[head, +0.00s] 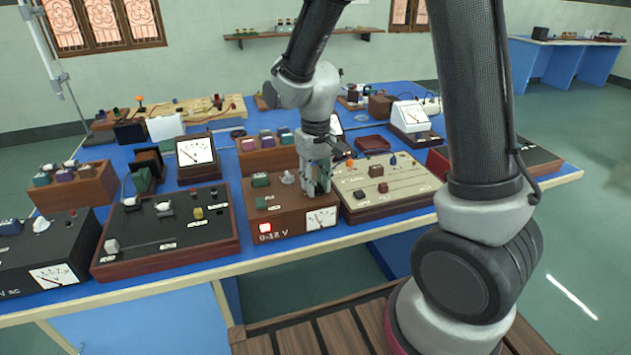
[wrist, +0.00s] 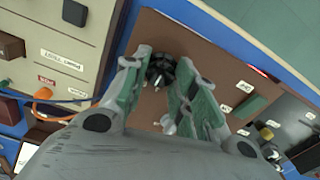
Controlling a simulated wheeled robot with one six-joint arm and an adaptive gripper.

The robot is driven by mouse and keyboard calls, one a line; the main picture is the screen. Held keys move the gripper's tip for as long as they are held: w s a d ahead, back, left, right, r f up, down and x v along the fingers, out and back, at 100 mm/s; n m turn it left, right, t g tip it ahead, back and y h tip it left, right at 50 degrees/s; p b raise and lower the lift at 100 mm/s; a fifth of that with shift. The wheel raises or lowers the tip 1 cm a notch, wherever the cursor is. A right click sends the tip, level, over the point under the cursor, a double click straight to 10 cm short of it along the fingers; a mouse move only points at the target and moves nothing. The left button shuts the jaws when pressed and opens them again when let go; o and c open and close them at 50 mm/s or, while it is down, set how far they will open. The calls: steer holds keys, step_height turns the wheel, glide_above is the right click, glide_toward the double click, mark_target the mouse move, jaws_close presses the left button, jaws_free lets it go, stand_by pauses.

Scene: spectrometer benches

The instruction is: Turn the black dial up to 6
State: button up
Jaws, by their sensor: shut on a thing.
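The black dial (wrist: 161,70) sits on the brown top of the power unit, between the fingertips of my gripper (wrist: 158,85) in the wrist view. The fingers have green pads and are closed around the dial from both sides. In the head view my gripper (head: 317,180) points down onto the brown power unit (head: 277,218), which is marked 0-12 V and has a meter (head: 321,218) and a lit red switch (head: 265,228) on its front. The dial is hidden behind the gripper there. Its pointer and scale numbers cannot be read.
A cream panel box (head: 385,200) with knobs stands close to the right of the unit. A black panel box (head: 165,235) stands to its left. An orange lead (wrist: 45,97) runs near the gripper. More meters and boxes crowd the blue bench behind.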

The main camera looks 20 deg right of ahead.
mark_target(316, 185)
steer(key=shift+w+m, duration=0.1)
steer(key=shift+m, duration=1.1)
steer(key=o, duration=1)
step_height(316, 185, up, 12)
